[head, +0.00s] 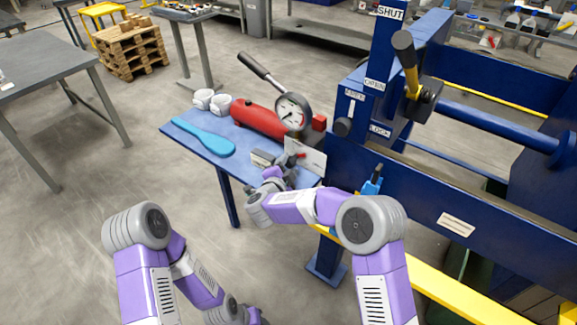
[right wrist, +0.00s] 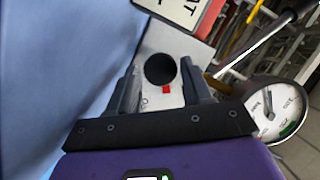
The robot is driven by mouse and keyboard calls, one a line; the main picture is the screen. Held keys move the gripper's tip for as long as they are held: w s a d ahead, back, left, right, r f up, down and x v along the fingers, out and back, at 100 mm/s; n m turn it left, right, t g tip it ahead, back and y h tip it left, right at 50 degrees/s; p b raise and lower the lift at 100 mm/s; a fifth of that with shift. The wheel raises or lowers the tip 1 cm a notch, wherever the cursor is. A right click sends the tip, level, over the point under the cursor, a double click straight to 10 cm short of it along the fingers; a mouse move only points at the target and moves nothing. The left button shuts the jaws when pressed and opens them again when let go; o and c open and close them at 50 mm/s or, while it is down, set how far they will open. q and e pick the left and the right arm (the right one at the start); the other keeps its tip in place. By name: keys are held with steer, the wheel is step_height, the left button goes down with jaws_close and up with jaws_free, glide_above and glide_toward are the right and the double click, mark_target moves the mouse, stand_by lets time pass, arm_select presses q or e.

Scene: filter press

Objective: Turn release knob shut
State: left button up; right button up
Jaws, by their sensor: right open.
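The release knob (right wrist: 160,70) is a round black knob on a pale metal block, with a small red mark (right wrist: 166,89) beside it. In the right wrist view it sits between the two fingers of my right gripper (right wrist: 163,88), which is open, with a gap visible on each side. In the head view my right gripper (head: 285,168) is at the front end of the hand pump on the blue shelf and hides the knob. The pump has a red cylinder (head: 258,118), a round gauge (head: 292,111) and a long lever (head: 255,68). My left gripper is out of frame.
A pale plate (head: 308,158) stands right beside my right gripper. Light blue spatula-like tool (head: 205,137) and white rolls (head: 212,100) lie on the shelf (head: 190,148).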

steer(key=shift+w+d+f, duration=0.1)
steer(key=shift+w+d, duration=0.05)
steer(key=shift+w, duration=0.4)
steer(key=c, duration=0.7)
steer(key=n+g+p, duration=0.1)
steer(key=p, duration=0.3)
steer(key=n+g+h+p, duration=0.1)
steer(key=n+p, duration=0.1)
steer(key=p, duration=0.3)
steer(key=n+h+p, duration=0.1)
steer(key=n+p, duration=0.1)
steer(key=p, duration=0.2)
steer(key=shift+w+r+g, duration=0.15)
steer(key=shift+r+g, duration=0.25)
steer(key=shift+c, duration=0.2)
steer(key=shift+f+n+h+p, duration=0.1)
steer(key=shift+n+h+p, duration=0.2)
steer(key=shift+n+p, duration=0.35)
steer(key=shift+f+n+g+h+p, duration=0.1)
steer(key=shift+n+g+h+p, duration=0.3)
steer(key=shift+n+g, duration=0.15)
steer(key=o, duration=0.7)
steer(key=shift+o, duration=0.2)
steer(key=shift+a, duration=0.2)
